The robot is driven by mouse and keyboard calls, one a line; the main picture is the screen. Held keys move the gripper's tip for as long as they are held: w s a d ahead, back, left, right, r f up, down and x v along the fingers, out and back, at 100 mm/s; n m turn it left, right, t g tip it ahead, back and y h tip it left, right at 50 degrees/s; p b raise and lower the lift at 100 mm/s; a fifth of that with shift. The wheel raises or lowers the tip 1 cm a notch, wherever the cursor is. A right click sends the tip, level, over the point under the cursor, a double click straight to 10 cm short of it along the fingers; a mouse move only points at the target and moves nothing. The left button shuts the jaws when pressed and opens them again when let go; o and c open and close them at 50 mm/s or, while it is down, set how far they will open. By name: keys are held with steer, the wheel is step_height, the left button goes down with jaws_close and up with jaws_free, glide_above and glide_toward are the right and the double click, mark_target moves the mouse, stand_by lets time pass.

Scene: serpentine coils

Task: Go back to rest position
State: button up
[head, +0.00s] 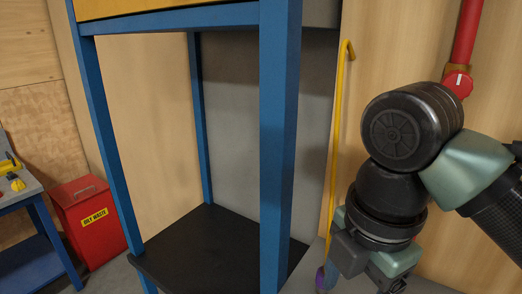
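My arm shows at the right of the head view, with dark round joints and grey-green links. My gripper (372,272) hangs at its lower end, near the bottom edge of the picture. Its fingertips are cut off or hidden, so I cannot tell whether it is open or shut. A small purple thing (320,279) shows just left of the gripper, partly hidden; I cannot tell if they touch.
A blue-framed rack (279,150) with a black lower shelf (205,250) stands left of my arm. A yellow pole (337,130) and red pipe (466,35) are by the wooden wall. A red oily-waste bin (88,222) and blue workbench (35,260) stand at far left.

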steer(key=w+a+r+m+t+y+b, duration=0.1)
steer(key=w+a+r+t+y, duration=0.15)
steer(key=w+a, duration=0.35)
steer(key=w+a+r+t+y, duration=0.15)
steer(key=w+a+t, duration=0.25)
steer(key=a, duration=0.4)
steer(key=w+a+r+m+t+y, duration=0.1)
steer(key=a+r+m+t+y, duration=0.3)
steer(key=a+r, duration=0.45)
step_height(320, 180, up, 10)
steer(key=s+d+m+t+y+b, duration=0.1)
steer(key=s+m+t+y+b, duration=0.1)
steer(key=m+t, duration=0.3)
steer(key=s+d+r+m+t+h+b, duration=0.1)
steer(key=s+d+r+m+t+h, duration=0.4)
steer(key=s+d+m+t+h, duration=0.4)
steer(key=d+m+t+h, duration=0.1)
steer(key=m+t, duration=0.1)
steer(key=m, duration=0.2)
steer(key=shift+d, duration=0.4)
steer(key=shift+s+f, duration=0.1)
